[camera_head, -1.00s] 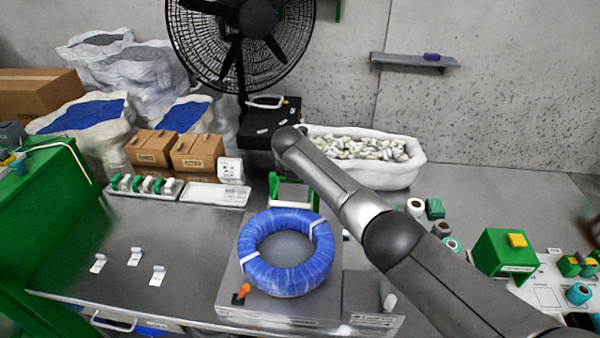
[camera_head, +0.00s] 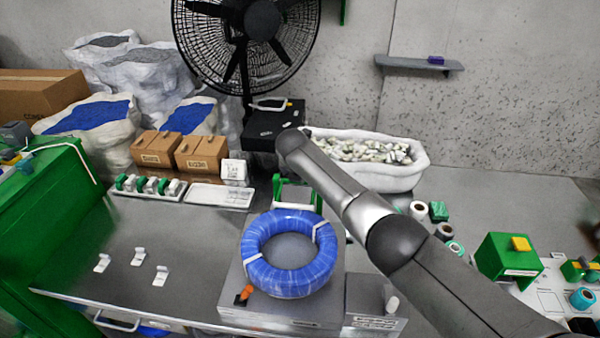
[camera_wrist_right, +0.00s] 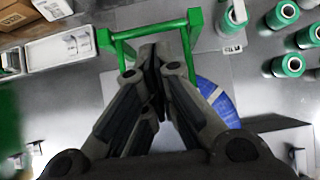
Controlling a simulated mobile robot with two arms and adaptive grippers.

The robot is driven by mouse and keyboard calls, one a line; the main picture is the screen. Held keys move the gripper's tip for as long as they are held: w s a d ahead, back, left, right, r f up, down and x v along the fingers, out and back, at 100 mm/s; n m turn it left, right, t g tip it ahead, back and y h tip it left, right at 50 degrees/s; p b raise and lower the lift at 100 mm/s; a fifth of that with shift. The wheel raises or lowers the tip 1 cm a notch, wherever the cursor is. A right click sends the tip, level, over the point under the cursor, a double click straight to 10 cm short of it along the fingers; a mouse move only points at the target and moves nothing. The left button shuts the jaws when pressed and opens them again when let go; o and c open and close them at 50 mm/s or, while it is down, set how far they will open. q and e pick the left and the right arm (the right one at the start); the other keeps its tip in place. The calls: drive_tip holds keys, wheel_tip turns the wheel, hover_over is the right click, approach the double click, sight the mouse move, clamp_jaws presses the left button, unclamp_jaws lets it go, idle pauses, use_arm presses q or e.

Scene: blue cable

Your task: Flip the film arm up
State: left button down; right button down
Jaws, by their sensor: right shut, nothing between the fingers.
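The film arm appears to be the green frame (camera_head: 297,196) just behind the blue cable coil (camera_head: 290,253) in the head view. In the right wrist view the green frame (camera_wrist_right: 150,32) has a crossbar at the top and two side bars. My right gripper (camera_wrist_right: 152,58) is shut and empty, its fingertips between the side bars, a little below the crossbar in the picture. I cannot tell if it touches the frame. Part of the blue coil (camera_wrist_right: 217,98) shows to its right. In the head view my right gripper is hidden. My left gripper is in no view.
The coil lies on a grey platform (camera_head: 240,308) on the metal table (camera_head: 125,245). A white sack of small parts (camera_head: 370,160) stands behind. Green-and-white spools (camera_wrist_right: 285,15) lie at the right. A white tray (camera_head: 218,196) and small boxes are at the left.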

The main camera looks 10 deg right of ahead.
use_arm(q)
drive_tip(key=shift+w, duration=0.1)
use_arm(e)
drive_tip(key=f, duration=0.1)
drive_tip(key=s+f, duration=0.1)
drive_tip(key=f, duration=0.1)
drive_tip(key=shift+s+a+f+p, duration=0.15)
drive_tip(key=shift+s+a+p, duration=0.1)
drive_tip(key=shift+s+p, duration=0.15)
use_arm(q)
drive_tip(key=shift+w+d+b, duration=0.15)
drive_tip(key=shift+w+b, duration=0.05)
drive_tip(key=shift+b, duration=0.25)
use_arm(e)
drive_tip(key=s+a+r, duration=0.2)
drive_tip(key=s+r, duration=0.2)
drive_tip(key=s, duration=0.3)
drive_tip(key=shift+s+r, duration=0.15)
drive_tip(key=shift+r, duration=0.05)
